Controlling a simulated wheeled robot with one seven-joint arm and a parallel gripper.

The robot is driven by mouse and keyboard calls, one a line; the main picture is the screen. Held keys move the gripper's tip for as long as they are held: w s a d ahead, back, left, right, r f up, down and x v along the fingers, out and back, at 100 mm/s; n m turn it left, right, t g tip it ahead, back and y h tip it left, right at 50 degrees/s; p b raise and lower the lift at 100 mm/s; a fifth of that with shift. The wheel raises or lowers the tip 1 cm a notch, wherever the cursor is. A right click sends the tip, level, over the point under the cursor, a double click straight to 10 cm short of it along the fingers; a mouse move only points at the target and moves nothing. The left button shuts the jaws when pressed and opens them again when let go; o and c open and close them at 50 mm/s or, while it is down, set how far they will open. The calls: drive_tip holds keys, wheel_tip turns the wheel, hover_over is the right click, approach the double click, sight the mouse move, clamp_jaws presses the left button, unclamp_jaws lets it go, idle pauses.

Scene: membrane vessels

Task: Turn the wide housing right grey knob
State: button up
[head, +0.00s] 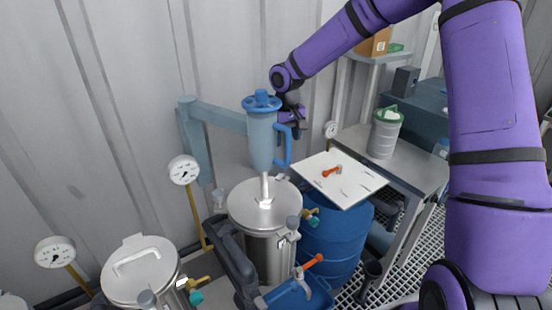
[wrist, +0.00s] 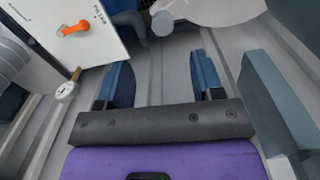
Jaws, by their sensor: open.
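Two steel vessels stand below me in the head view, one in the middle (head: 240,212) and one at lower left (head: 124,282). I cannot tell which is the wide housing's right grey knob. My gripper (head: 294,118) is behind and right of a blue handled canister (head: 262,140), well above the knobs. In the wrist view my gripper (wrist: 164,82) is open, with nothing between its blue fingers.
A blue wall bracket (head: 215,115) reaches the canister; a beam (wrist: 272,100) stands right of my fingers. A white board (head: 335,185) with an orange handle (head: 331,171) is at right, above a blue drum (head: 337,245). Gauges (head: 184,170) stand near the wall.

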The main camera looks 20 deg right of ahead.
sight(281, 172)
drive_tip(key=f, duration=0.7)
drive_tip(key=w+f, duration=0.1)
drive_tip(key=f, duration=0.3)
drive_tip(key=shift+a+f, duration=0.1)
drive_tip(key=shift+a, duration=0.05)
drive_tip(key=c, duration=0.9)
